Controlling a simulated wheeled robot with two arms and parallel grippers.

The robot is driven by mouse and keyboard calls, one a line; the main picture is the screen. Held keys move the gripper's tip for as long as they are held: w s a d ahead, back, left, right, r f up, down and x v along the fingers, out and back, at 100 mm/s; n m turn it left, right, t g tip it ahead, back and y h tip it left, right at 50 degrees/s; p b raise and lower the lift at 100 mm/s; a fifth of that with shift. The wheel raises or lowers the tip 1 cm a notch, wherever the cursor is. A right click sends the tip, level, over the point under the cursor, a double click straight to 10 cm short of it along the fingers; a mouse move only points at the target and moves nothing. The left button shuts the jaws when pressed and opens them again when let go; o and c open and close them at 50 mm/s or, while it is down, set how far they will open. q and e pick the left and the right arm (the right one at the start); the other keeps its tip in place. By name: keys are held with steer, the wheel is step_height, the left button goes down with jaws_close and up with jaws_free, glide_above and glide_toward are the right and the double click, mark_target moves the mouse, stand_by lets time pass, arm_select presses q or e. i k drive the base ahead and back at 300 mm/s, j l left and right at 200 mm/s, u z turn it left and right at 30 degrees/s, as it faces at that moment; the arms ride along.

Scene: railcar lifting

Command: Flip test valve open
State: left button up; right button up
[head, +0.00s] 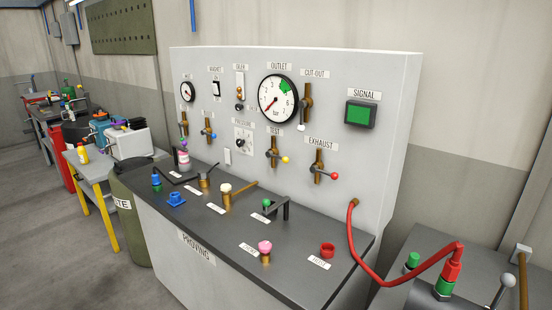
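The test valve (272,152) is on the upright grey panel of the proving bench, under a label that seems to read TEST. It has a brass body and a dark lever ending in a yellow ball (285,160). The lever points right and slightly down, crosswise to the upright body. Neither of my grippers shows in the head view, so nothing touches the valve.
The exhaust valve (318,168) with a red ball is close right of it, and the cut-out valve (307,100) is above right. The outlet gauge (278,98) sits above. The dark bench top (222,238) below carries several fittings. A red hose (370,282) runs at right.

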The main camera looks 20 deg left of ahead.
mark_target(269, 154)
steer(key=i+j+z, duration=0.1)
steer(key=j, duration=0.45)
steer(key=i+j+z, duration=0.1)
steer(key=j, duration=0.5)
steer(key=i+j+z, duration=0.1)
steer(key=i+j, duration=0.15)
steer(key=j, duration=0.3)
steer(key=i+j+z, duration=0.15)
steer(key=j, duration=0.45)
steer(key=j+z, duration=0.1)
steer(key=j, duration=0.5)
